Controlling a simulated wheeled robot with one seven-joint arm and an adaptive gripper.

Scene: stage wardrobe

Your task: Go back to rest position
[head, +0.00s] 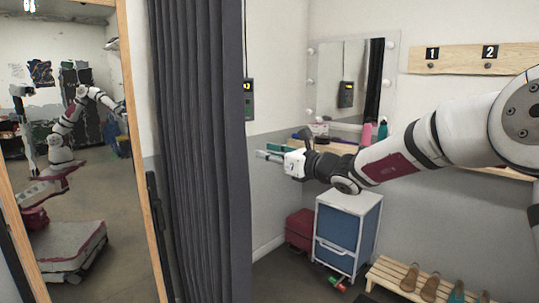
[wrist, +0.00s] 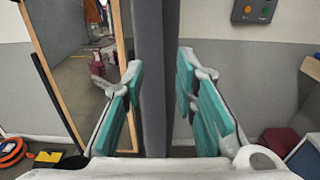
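My gripper (head: 267,149) is at the end of my outstretched arm, which reaches in from the right of the head view. Its fingers point left, towards the dark grey curtain (head: 200,150). In the wrist view my gripper (wrist: 160,65) has its two teal-padded fingers wide apart, with nothing held between them. The curtain edge (wrist: 154,75) shows in the gap, beyond the fingers; I cannot tell the exact distance.
A tall wood-framed mirror (head: 85,200) on the left reflects me. A control box (head: 249,100) is on the wall beside the curtain. Below my arm stand a blue-drawered white cabinet (head: 341,240), a red box (head: 300,229) and a slatted shoe bench (head: 395,278). A counter and lit mirror are behind.

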